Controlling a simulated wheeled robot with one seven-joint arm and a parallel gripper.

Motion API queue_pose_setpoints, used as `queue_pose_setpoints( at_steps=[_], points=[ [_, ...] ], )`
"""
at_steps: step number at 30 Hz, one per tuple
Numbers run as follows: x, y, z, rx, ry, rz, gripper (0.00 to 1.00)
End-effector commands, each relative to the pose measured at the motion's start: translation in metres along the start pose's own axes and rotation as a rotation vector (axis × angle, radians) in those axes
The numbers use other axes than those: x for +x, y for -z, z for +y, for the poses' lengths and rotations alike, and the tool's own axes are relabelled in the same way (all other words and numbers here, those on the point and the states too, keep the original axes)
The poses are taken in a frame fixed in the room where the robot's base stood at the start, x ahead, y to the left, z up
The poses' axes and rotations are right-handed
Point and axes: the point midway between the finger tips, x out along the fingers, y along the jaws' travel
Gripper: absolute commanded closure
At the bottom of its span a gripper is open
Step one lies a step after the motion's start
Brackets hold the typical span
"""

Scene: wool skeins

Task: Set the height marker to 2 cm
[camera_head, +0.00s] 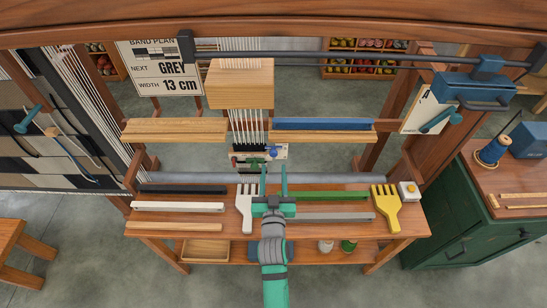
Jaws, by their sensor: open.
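My gripper (273,170) is open and empty. It points away from me over the loom's front shelf, with its two teal fingertips just in front of a small pale panel (281,150). The panel hangs below the vertical threads and carries small red, green and blue parts. One of these may be the height marker, but I cannot tell which. No 2 cm marking is readable. The fingers and their shadow area cover part of the panel's lower edge; I cannot tell whether they touch it.
The wooden shelf (150,225) holds a white comb (244,207), a yellow comb (386,209) and several coloured bars. A grey roller (340,179) runs behind them. A blue clamp (472,88) sits on the upper rail. A green cabinet (450,210) stands at right.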

Motion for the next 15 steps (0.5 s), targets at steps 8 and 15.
queue_pose_setpoints(
  at_steps=[8,15],
  points=[
    [0.044,0.001,-0.001,0.002,0.001,0.001,0.59],
    [0.063,0.000,0.000,0.000,0.000,0.000,0.59]
  ],
)
